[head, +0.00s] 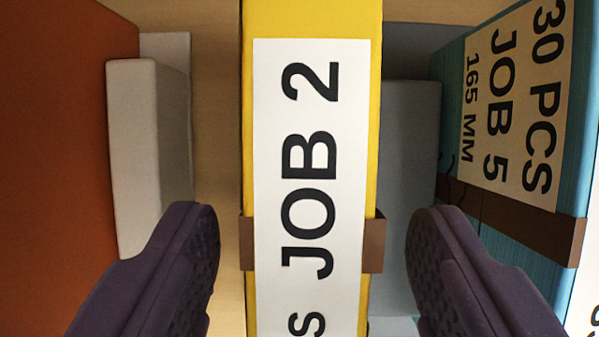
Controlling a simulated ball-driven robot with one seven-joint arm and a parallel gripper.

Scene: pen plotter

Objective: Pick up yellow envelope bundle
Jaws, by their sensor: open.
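The yellow envelope bundle (368,130) stands in the middle of the head view, running from the top edge to the bottom edge. A white label (310,215) on it reads "JOB 2", with more text cut off at the bottom. A brown band (374,245) wraps around it and shows on both sides. My gripper (313,235) is open, with one dark purple finger on each side of the bundle. A gap shows between each finger and the bundle. The bundle's lower part is out of view.
A blue bundle (450,110) labelled "30 PCS JOB 5 165 MM", with a brown band (512,215), is close on the right. An orange surface (55,160) is on the left. A pale grey block (140,150) stands left of the yellow bundle, and a grey-blue one (410,150) right.

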